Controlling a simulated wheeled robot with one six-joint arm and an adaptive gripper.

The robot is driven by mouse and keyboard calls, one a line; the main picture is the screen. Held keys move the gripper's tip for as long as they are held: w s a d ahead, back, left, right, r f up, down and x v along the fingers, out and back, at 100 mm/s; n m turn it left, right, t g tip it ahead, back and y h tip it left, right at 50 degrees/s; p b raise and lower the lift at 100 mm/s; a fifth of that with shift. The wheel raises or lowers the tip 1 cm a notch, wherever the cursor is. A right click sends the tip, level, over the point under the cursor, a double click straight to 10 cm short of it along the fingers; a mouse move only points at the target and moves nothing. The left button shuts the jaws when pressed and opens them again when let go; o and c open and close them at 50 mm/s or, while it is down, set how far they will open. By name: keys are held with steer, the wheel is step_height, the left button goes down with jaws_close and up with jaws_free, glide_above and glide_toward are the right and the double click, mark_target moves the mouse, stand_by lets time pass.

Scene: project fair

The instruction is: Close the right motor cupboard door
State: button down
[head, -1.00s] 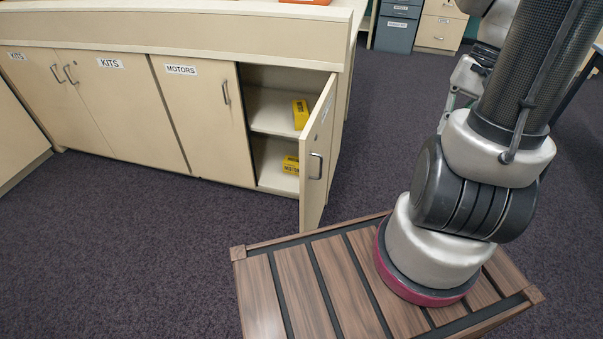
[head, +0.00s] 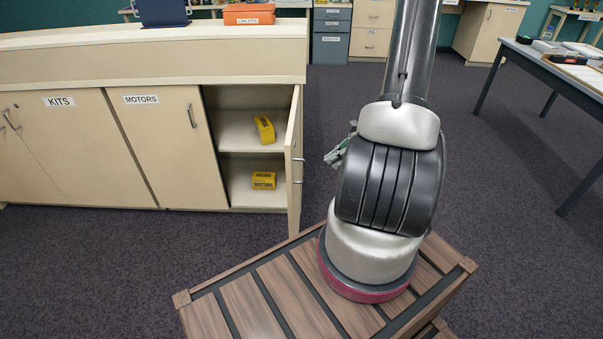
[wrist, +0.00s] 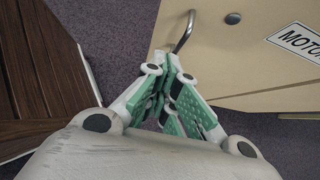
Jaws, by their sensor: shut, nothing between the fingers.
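The right motor cupboard door (head: 294,165) stands open, swung out toward me and seen nearly edge-on in the head view. Its handle (head: 298,170) is on the face turned to the right. In the wrist view the door's outer face (wrist: 235,55) fills the upper right, with a MOTORS label (wrist: 299,41) and the bent metal handle (wrist: 184,32). My gripper (wrist: 168,72) has its green-padded fingers together and empty, just below the handle in that view. Whether it touches the door I cannot tell. In the head view my gripper (head: 338,153) is partly hidden behind my arm, right of the door.
Yellow boxes (head: 264,129) sit on the shelves of the open cupboard (head: 233,165). The left MOTORS door (head: 165,150) is closed. An orange bin (head: 248,14) stands on the counter (head: 160,40). A table (head: 560,70) is at right. Carpet between is clear.

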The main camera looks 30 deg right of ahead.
mark_target(304, 172)
steer(key=shift+w+a+f, duration=0.9)
steer(key=shift+a, duration=0.35)
steer(key=shift+w+a+f, duration=0.9)
steer(key=shift+w+a, duration=0.05)
steer(key=shift+a, duration=0.35)
steer(key=shift+w+a+f, duration=0.9)
steer(key=shift+a, duration=0.35)
steer(key=shift+a, duration=0.1)
